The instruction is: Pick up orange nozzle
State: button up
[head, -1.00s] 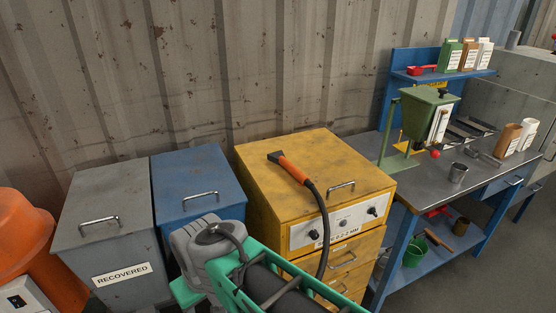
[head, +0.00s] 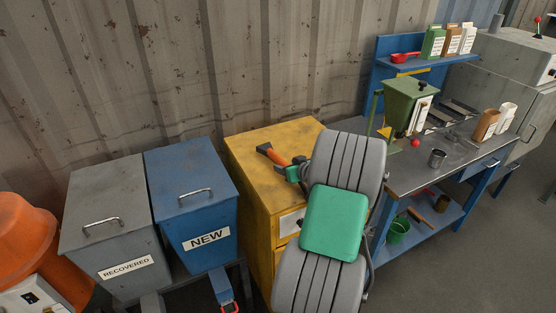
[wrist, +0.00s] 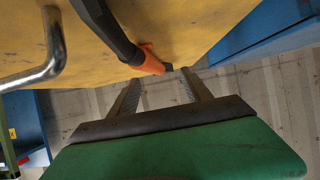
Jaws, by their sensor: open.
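The orange nozzle (head: 273,154) with a black tip lies on top of the yellow cabinet (head: 262,141). Its rear end and hose are mostly hidden behind my arm in the head view. My gripper (head: 292,170) is at the cabinet top, close to the nozzle's right side. In the wrist view my gripper (wrist: 160,80) is open, with its two fingers apart and nothing held. The orange nozzle (wrist: 151,62) is just beyond the fingertips, its dark tip near the right finger. The black hose (wrist: 104,24) runs from it to the upper left.
A metal handle (wrist: 47,55) stands out at the left in the wrist view. A blue NEW bin (head: 190,195) and a grey RECOVERED bin (head: 108,225) stand left of the cabinet. A workbench (head: 405,174) stands to the right, and the corrugated wall (head: 200,70) is behind.

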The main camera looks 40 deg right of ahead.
aim_at(283, 162)
jog(key=shift+s+d+h, duration=0.3)
jog(key=shift+d, duration=0.3)
jog(key=p+x, duration=0.3)
jog(key=x, duration=0.4)
jog(key=shift+w+p, duration=0.15)
jog(key=shift+p, duration=0.2)
jog(key=shift+w+f, duration=0.25)
jog(key=shift+w, duration=0.05)
jog(key=shift+c, duration=0.5)
grip_shut()
